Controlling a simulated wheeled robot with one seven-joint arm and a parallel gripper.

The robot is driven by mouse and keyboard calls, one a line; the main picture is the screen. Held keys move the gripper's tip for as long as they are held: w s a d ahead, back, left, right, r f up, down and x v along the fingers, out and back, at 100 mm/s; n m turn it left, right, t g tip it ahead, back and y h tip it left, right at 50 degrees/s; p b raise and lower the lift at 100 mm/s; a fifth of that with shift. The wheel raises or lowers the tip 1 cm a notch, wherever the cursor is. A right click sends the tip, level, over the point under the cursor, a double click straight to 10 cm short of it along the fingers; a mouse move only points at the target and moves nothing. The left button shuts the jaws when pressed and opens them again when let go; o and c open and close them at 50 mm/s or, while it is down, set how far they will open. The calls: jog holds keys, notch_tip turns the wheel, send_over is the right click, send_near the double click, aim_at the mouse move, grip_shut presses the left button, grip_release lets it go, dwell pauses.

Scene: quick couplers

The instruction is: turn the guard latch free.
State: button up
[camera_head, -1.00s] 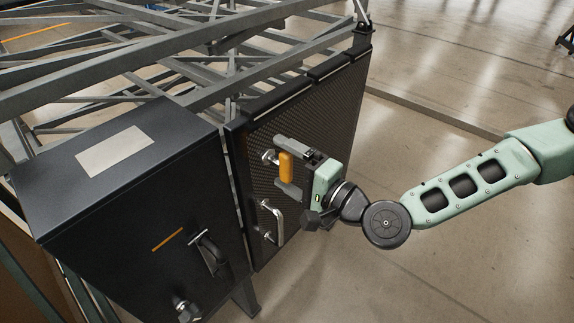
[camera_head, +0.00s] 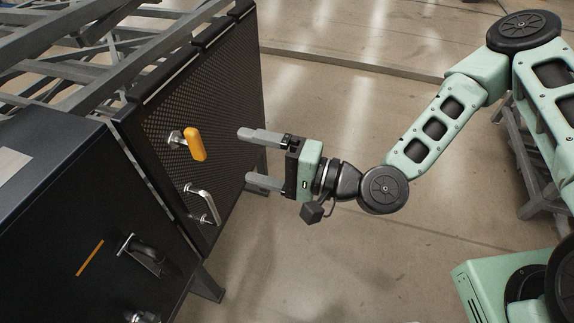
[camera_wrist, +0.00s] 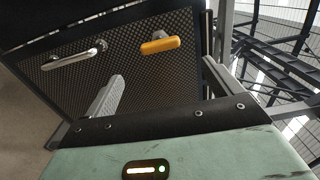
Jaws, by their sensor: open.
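The guard latch (camera_head: 195,144) is an orange handle on a metal boss, mounted on the dark perforated guard panel (camera_head: 225,85). In the head view its grip points downward, leaning slightly right. It also shows in the wrist view (camera_wrist: 161,45), lying roughly level. My gripper (camera_head: 247,157) is open and empty, to the right of the latch and apart from it. Its two grey fingers point toward the panel. In the wrist view one finger (camera_wrist: 106,97) shows below and left of the latch. Nothing hides the latch in the head view.
A silver pull handle (camera_head: 203,204) is on the panel below the latch; it also shows in the wrist view (camera_wrist: 75,57). A dark cabinet (camera_head: 50,200) with its own black handle (camera_head: 145,256) stands at the left. The floor right of the panel is open.

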jog(key=shift+p+v, duration=2.25)
jog(key=shift+v, duration=0.35)
